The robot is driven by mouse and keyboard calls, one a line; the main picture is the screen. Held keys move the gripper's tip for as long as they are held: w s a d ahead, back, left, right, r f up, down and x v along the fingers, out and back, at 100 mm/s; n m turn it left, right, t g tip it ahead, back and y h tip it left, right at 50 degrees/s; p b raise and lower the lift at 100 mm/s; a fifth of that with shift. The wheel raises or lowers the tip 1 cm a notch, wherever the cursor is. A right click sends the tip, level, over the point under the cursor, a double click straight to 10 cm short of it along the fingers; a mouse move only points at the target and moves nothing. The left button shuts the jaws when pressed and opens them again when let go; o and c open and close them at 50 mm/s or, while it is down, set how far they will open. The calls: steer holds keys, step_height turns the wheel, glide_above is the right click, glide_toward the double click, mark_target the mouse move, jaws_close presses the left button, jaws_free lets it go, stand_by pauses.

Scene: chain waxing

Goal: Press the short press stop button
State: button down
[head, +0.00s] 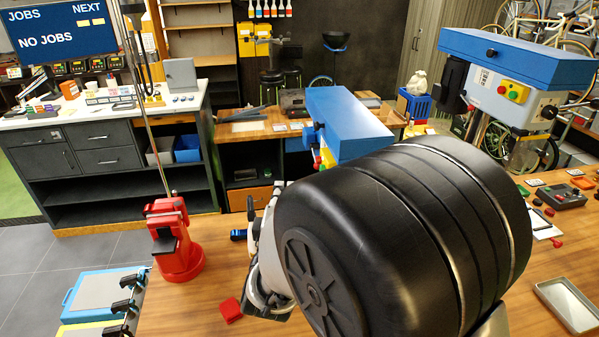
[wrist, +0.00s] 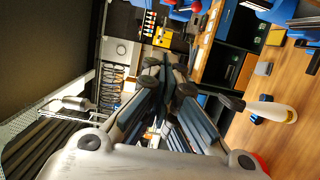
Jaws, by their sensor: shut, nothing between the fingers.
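Two blue-topped presses show in the head view. The lower one (head: 345,125) stands in the middle, partly behind my arm. A small yellow panel with red and green spots (head: 322,160) is on its left side; its buttons are too small and covered to tell apart fully. The other press (head: 520,62) is at the right, with a yellow panel (head: 513,91) carrying a red and a green button. My gripper (wrist: 166,78) is shut and empty in the wrist view, its fingertips together. In the head view my arm hides most of it. No stop button is clear in the wrist view.
A red stand with a tall rod (head: 178,245) is on the wooden table, left of my arm. A grey cabinet bench (head: 95,160) stands behind at left.

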mark_target(318, 160)
steer(key=w+d+p, duration=0.1)
steer(key=w+d, duration=0.2)
steer(key=w, duration=0.7)
steer(key=shift+w+d+p, duration=0.25)
steer(key=shift+w+p, duration=0.05)
steer(key=shift+w, duration=0.1)
